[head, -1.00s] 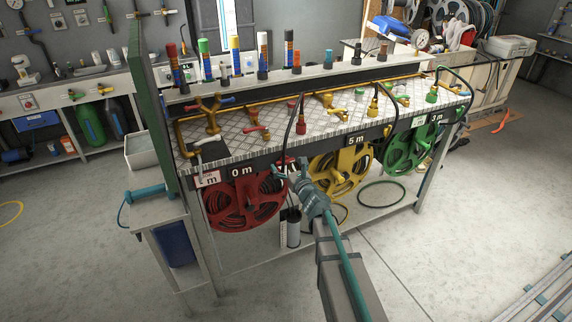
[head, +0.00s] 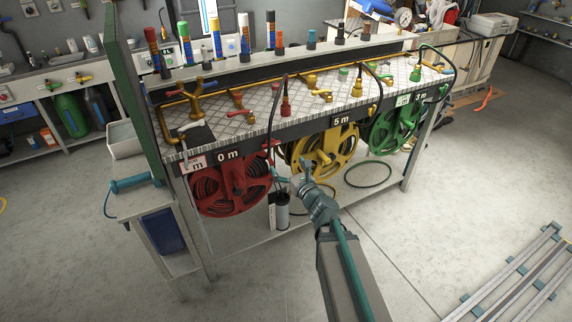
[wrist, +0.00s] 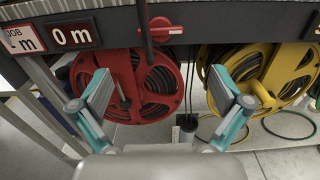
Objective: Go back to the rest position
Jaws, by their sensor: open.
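My gripper (head: 292,178) is in front of the bench, between the red and yellow reels in the head view. In the wrist view, my gripper (wrist: 163,108) has its two teal-and-grey fingers spread wide with nothing between them. The red reel (wrist: 178,80) hangs under the bench beyond the left finger, below the "0 m" sign (wrist: 72,36). The yellow reel (wrist: 268,88) is beyond the right finger. The red reel (head: 205,190) and yellow reel (head: 318,160) also show in the head view.
A green reel (head: 392,128) hangs farther right. The metal bench top (head: 250,110) carries several valves, and a dark hose hangs down its front. A small side table (head: 140,203) stands at the left. Metal rails (head: 515,272) lie on the floor at right; open floor lies in front.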

